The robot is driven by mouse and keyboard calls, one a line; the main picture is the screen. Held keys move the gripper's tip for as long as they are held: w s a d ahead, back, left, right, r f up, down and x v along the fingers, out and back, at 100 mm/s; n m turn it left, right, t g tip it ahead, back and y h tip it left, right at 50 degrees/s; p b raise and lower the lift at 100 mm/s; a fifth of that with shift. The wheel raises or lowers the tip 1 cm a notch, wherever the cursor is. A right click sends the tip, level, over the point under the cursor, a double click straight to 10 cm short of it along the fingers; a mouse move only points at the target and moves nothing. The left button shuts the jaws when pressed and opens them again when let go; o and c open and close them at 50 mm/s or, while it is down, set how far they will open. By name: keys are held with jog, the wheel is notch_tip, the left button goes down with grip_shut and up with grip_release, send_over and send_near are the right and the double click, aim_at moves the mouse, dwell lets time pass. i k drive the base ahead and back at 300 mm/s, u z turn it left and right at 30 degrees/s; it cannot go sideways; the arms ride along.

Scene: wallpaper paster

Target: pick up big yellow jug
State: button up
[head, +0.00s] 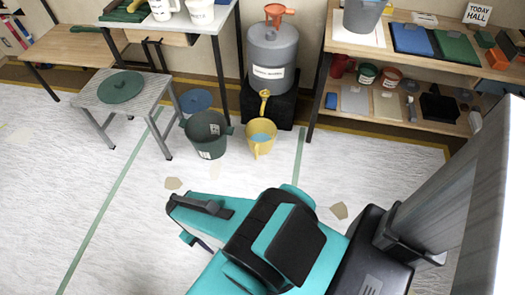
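The big yellow jug (261,143) stands upright on the floor, below the tap of a grey water drum (273,55). It has something blue, likely water, inside, and its handle points toward me. My gripper (190,222) is at the left end of my teal and black arm, in the lower middle of the view. It is apart from the jug, nearer to me and to the left. Its fingers are seen from above and partly hidden, so I cannot tell whether they are open. Nothing is visibly held.
A dark green bucket (207,137) stands just left of the jug. The drum rests on a black stand (268,105) behind it. A grey stool (124,94) is to the left, a loaded shelf (405,46) to the right. Pale floor with a few scraps lies in front.

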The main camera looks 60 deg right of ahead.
aim_at(261, 133)
jog(key=z, duration=0.15)
jog(key=k, duration=1.2)
jog(key=z, duration=0.3)
jog(key=i, duration=0.8)
jog(key=u, duration=0.05)
